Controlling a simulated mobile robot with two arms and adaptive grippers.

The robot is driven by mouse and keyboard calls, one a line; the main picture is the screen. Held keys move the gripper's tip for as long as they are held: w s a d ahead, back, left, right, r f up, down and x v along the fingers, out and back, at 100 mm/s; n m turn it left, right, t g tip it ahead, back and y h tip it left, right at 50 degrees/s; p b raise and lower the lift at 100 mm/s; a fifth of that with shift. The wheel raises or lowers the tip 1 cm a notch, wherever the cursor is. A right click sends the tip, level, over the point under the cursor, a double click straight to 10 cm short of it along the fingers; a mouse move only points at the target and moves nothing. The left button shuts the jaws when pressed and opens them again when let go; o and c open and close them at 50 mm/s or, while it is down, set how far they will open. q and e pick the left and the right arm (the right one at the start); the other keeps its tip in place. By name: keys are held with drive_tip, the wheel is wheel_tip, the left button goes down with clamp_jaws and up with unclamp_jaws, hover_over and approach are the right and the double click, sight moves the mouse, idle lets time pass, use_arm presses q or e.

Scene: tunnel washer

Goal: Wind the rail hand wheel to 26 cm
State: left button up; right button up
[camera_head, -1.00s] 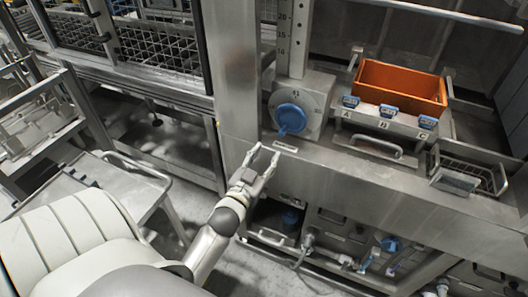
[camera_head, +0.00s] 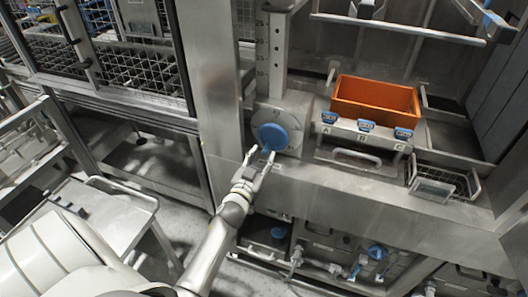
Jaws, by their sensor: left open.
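The blue rail hand wheel (camera_head: 272,136) sits on a round grey dial plate on a metal housing (camera_head: 297,112). The vertical rail scale (camera_head: 275,45) rises above it, with holes and small numbers; I cannot read the setting. My left gripper (camera_head: 260,160) is open, its fingers pointing up just below the wheel. The fingertips come close to the wheel's lower edge; I cannot tell whether they touch it. Nothing shows between the fingers. My right gripper is not in view.
An orange bin (camera_head: 375,101) stands right of the wheel, behind blue-tagged holders marked A, B and C (camera_head: 366,126). A metal handle (camera_head: 357,158) and wire basket (camera_head: 443,181) are further right. A steel post (camera_head: 212,95) stands left of the wheel.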

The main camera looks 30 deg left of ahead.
sight(272, 139)
use_arm(q)
drive_tip(key=shift+x, duration=1.4)
clamp_jaws()
drive_tip(key=shift+a+m, duration=0.1)
drive_tip(key=shift+m, duration=0.2)
unclamp_jaws()
